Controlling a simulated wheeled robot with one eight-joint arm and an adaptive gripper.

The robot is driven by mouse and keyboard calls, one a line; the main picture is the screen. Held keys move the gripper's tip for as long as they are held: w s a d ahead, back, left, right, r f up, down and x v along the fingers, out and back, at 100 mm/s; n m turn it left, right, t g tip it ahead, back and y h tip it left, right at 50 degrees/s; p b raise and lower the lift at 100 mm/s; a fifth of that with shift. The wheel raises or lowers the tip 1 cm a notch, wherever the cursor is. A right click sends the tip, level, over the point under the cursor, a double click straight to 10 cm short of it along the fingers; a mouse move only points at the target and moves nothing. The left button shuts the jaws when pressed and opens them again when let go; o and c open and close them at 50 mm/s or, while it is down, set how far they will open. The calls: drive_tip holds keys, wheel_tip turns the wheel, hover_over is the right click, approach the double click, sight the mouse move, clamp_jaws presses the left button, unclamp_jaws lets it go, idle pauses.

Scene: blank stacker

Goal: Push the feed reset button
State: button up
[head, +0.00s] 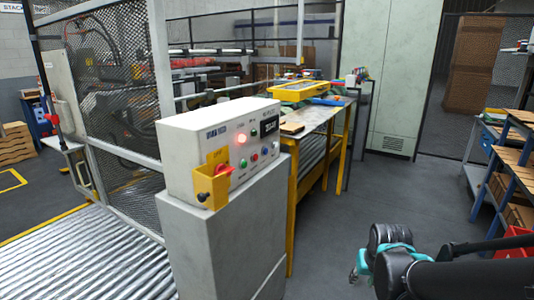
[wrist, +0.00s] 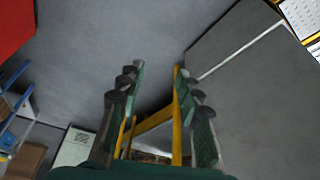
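A light grey control box (head: 205,132) stands on a grey pedestal (head: 225,240) left of centre in the head view. Its front carries a lit red lamp (head: 241,138), a small dark display (head: 269,127) and several small round buttons, among them a green one (head: 242,159) and a blue one (head: 254,157). The labels are too small to read, so I cannot tell which is the feed reset button. My gripper (head: 362,268) is low at the right, well apart from the box. In the wrist view its fingers (wrist: 157,75) stand apart with nothing between them.
A yellow-legged table (head: 335,112) with a yellow frame (head: 300,91) on it stands behind the box. Rollers (head: 80,260) and a mesh fence (head: 110,75) are at the left. A shelf rack (head: 510,150) stands at the right. The floor between is clear.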

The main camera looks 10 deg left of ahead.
clamp_jaws()
idle(1.2)
